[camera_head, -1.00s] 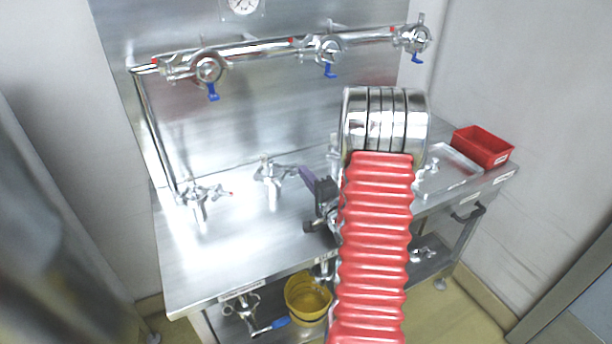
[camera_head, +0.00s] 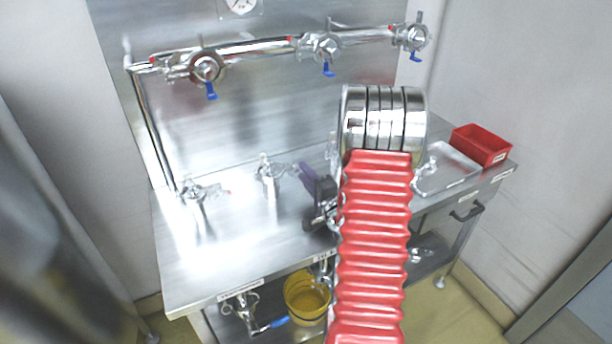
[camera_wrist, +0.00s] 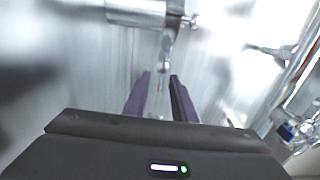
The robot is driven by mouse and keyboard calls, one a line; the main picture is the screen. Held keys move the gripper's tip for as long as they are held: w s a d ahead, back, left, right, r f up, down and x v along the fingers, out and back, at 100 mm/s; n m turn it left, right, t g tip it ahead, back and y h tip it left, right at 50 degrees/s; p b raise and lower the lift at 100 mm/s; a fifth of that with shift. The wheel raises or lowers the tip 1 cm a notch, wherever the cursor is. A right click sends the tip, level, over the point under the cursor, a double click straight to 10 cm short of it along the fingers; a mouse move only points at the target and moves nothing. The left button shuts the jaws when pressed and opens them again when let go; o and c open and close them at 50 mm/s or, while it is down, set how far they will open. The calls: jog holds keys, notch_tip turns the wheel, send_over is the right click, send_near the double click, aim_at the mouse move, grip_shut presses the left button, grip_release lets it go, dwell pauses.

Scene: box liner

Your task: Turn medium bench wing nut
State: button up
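Clamp fittings with wing nuts stand on the steel bench. The left one (camera_head: 197,192) and the middle one (camera_head: 269,171) show in the head view; a third is mostly hidden behind my arm. Which one is the medium size I cannot tell for certain. My gripper (camera_head: 306,176) is above the bench, just right of the middle fitting, its purple fingers pointing up-left. In the wrist view my gripper (camera_wrist: 160,82) is open, with a clear gap between the fingers. A shiny metal fitting (camera_wrist: 166,45) lies beyond the fingertips, roughly in line with the gap; contact is not visible.
A wall pipe (camera_head: 255,47) with several blue-handled valves runs behind the bench. A metal tray (camera_head: 447,170) and red bin (camera_head: 482,146) are at the right. A yellow bucket (camera_head: 307,298) is below. The bench front (camera_head: 235,248) is clear.

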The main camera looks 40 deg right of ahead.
jog(key=v, duration=1.4)
jog(key=shift+d, duration=0.1)
jog(key=shift+w, duration=0.1)
jog(key=w+a+r+n+g, duration=0.7)
jog(key=a+r+n, duration=0.1)
jog(key=a+n, duration=0.3)
jog(key=s+a+r+n+g+y, duration=0.2)
jog(key=s+a+n, duration=0.3)
jog(key=s+a, duration=0.3)
jog(key=s+a+r+n+g+y, duration=0.2)
jog(key=s+a+n, duration=0.3)
jog(key=a, duration=1)
jog(key=s+r+y, duration=0.1)
jog(key=s, duration=0.2)
jog(key=shift+r+g, duration=0.2)
jog(key=shift+g, duration=0.1)
